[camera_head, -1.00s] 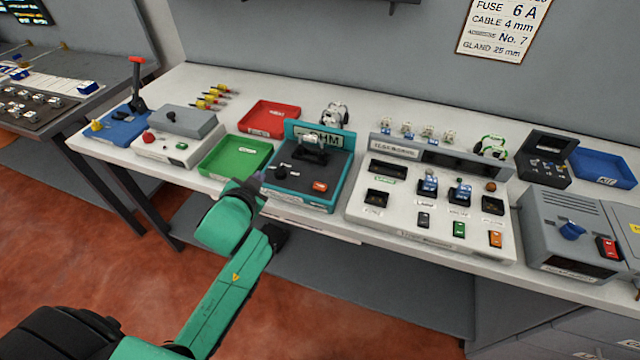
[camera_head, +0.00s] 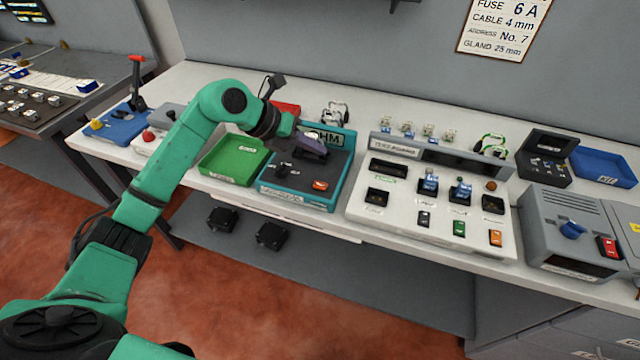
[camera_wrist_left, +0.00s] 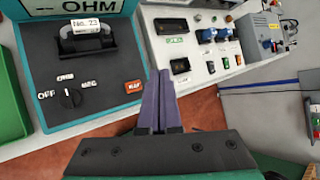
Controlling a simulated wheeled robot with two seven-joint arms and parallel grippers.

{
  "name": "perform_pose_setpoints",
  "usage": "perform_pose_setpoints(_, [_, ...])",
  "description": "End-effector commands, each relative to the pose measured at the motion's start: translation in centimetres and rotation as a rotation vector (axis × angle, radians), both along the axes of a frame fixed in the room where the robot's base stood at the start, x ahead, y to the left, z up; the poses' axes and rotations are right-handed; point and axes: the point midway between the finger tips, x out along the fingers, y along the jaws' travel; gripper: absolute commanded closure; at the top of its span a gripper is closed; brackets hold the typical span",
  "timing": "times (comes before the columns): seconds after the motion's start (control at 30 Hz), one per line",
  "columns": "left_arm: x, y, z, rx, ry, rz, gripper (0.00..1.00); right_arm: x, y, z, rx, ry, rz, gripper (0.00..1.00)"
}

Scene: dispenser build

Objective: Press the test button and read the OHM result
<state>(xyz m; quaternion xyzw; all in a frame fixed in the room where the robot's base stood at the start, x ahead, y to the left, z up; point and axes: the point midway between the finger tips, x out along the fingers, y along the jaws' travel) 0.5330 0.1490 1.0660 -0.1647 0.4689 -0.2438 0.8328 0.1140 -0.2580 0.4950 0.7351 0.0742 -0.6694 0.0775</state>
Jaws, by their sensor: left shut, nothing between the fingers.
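The teal tester (camera_head: 335,180) stands on the bench; it also shows in the left wrist view (camera_wrist_left: 70,120). Its header strip (camera_wrist_left: 88,8) reads OHM, with a dash before it and no number readable. A dark part with a white tag (camera_wrist_left: 86,26) sits in the tester's holder. The dial (camera_wrist_left: 70,97) lies among OFF and other marks. The orange-red button (camera_wrist_left: 133,87) is at the panel's right; it also shows in the head view (camera_head: 320,185). My left gripper (camera_head: 314,147) is shut and empty above the tester; its purple fingers (camera_wrist_left: 162,100) appear right of the button, apart from it.
A green tray (camera_head: 235,160) is left of the tester. A red tray (camera_head: 288,107) is behind, partly hidden by my arm. A white test panel (camera_head: 430,210) with switches and buttons stands to the right. A wall sign (camera_head: 503,28) lists fuse, cable, address and gland.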

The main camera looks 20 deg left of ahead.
Motion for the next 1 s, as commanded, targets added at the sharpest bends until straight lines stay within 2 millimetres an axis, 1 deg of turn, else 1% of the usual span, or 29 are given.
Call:
perform_pose_setpoints(0.17, [0.0, -0.1, 0.0, -0.004, -0.001, -0.002, 1.00, 0.0, -0.3, 0.0, -0.004, 0.000, 0.000, 0.00])
perform_pose_setpoints(0.33, [0.0, -0.2, -0.9, -0.005, -0.001, -0.003, 1.00, 0.0, -0.4, -0.7, -0.006, 0.000, 0.000, 0.00])
perform_pose_setpoints(0.47, [-0.1, -0.2, -2.5, -0.006, -0.001, -0.003, 1.00, 0.0, -0.4, -2.0, -0.005, 0.000, 0.000, 0.00])
perform_pose_setpoints(0.8, [-0.1, -0.2, -7.7, -0.005, -0.002, -0.003, 1.00, 0.0, -0.4, -5.9, -0.005, 0.001, 0.000, 0.00])
perform_pose_setpoints(0.9, [-0.1, -0.2, -8.6, -0.006, -0.002, -0.004, 1.00, 0.0, -0.4, -6.6, -0.005, 0.001, 0.000, 0.00])
perform_pose_setpoints(1.0, [-0.1, -0.2, -8.9, -0.006, -0.002, -0.004, 1.00, 0.0, -0.2, -6.8, -0.003, 0.000, 0.000, 0.00])
